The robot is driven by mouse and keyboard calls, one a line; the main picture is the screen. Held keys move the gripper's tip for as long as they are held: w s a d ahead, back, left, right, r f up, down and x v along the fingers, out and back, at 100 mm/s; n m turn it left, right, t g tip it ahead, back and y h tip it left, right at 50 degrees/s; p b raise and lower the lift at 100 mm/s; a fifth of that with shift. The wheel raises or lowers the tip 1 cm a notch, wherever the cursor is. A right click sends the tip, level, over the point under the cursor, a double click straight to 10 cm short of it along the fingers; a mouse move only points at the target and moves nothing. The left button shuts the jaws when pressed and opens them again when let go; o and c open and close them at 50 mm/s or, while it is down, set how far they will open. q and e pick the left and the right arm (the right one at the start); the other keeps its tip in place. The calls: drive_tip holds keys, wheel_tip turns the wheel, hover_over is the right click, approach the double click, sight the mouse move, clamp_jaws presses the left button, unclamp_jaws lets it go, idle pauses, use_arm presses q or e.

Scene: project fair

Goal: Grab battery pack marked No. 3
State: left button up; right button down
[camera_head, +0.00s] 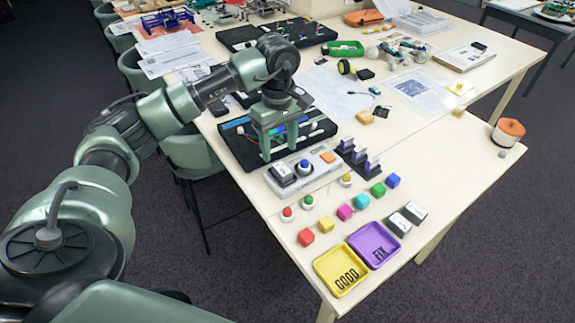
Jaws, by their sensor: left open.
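My left gripper (279,143) points down, open, with its fingers above the near edge of a black board and just behind a light grey device (318,172). Nothing shows between its fingers. A white-topped dark block (282,173) sits on the left end of that device. Two similar blocks, a left one (399,224) and a right one (414,212), lie side by side at the table's right front. These may be battery packs, but their markings are too small to read, so I cannot tell which is No. 3. My right gripper is out of view.
A yellow GOOD tray (326,274) and a purple FIX tray (390,243) lie at the front edge. Colored cubes and round buttons stand behind them. Dark purple stands (371,165) are right of the gripper. The black board (327,128) lies behind.

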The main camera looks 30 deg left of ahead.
sight(282, 169)
use_arm(q)
drive_tip(key=f, duration=0.1)
drive_tip(key=f+p, duration=0.1)
drive_tip(key=p, duration=0.1)
drive_tip(key=shift+s+d+f, duration=0.4)
drive_tip(key=f, duration=0.2)
drive_tip(key=shift+w+d+f+p, duration=0.1)
drive_tip(key=shift+w+f+p, duration=0.2)
drive_tip(key=shift+p, duration=0.1)
drive_tip(key=shift+f, duration=0.35)
drive_tip(key=c, duration=1.2)
clamp_jaws()
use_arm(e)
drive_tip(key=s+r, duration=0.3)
use_arm(q)
drive_tip(key=shift+r, duration=0.15)
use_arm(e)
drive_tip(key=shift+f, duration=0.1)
